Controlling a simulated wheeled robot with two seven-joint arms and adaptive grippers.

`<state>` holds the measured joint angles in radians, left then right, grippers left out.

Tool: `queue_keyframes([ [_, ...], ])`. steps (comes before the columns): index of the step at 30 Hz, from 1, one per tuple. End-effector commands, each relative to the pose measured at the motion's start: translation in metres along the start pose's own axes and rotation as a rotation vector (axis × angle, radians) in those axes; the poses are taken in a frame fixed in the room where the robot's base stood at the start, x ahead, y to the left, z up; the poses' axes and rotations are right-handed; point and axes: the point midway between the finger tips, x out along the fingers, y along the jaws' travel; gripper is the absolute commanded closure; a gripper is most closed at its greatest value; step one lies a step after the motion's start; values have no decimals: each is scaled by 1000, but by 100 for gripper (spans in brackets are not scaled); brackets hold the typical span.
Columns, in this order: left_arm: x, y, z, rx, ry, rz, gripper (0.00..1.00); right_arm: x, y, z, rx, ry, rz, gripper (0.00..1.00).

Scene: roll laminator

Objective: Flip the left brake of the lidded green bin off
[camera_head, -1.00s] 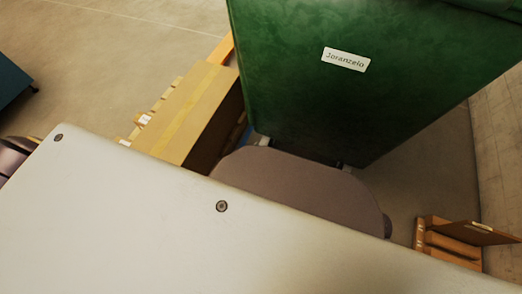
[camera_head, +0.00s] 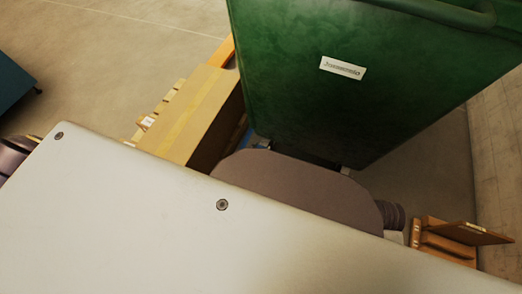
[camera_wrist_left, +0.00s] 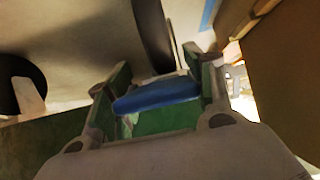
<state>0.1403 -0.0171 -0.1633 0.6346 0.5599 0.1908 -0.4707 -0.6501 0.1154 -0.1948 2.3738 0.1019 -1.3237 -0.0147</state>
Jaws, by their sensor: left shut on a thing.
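The green bin (camera_head: 370,95) with a white label fills the upper right of the head view; its lid edge and handle (camera_head: 470,14) show at the top. In the left wrist view a blue brake lever (camera_wrist_left: 158,94) lies between the fingers of my left gripper (camera_wrist_left: 157,66), beside a dark wheel (camera_wrist_left: 154,38). The fingers are closed on the lever. My left gripper is hidden in the head view behind my own body. My right gripper is not in view.
A cardboard box (camera_head: 200,112) stands left of the bin. An open brown wooden case (camera_head: 455,240) lies at the lower right, near a wall (camera_head: 500,160). A dark blue unit (camera_head: 14,82) is at the far left. The floor (camera_head: 120,40) at the upper left is clear.

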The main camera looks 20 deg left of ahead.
Motion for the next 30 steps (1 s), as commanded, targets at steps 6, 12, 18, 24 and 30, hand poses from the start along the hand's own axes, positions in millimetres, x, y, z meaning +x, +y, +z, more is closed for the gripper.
queue_keyframes([
  [6,2,0,-13,-2,21,-2,90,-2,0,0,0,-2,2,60],
  [12,2,0,-14,-2,22,-2,45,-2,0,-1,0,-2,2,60],
  [18,1,0,-9,-1,14,-1,25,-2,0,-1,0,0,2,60],
  [24,1,0,-7,-1,10,-1,25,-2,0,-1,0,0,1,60],
  [30,0,0,-5,-1,8,0,25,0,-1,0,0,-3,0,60],
])
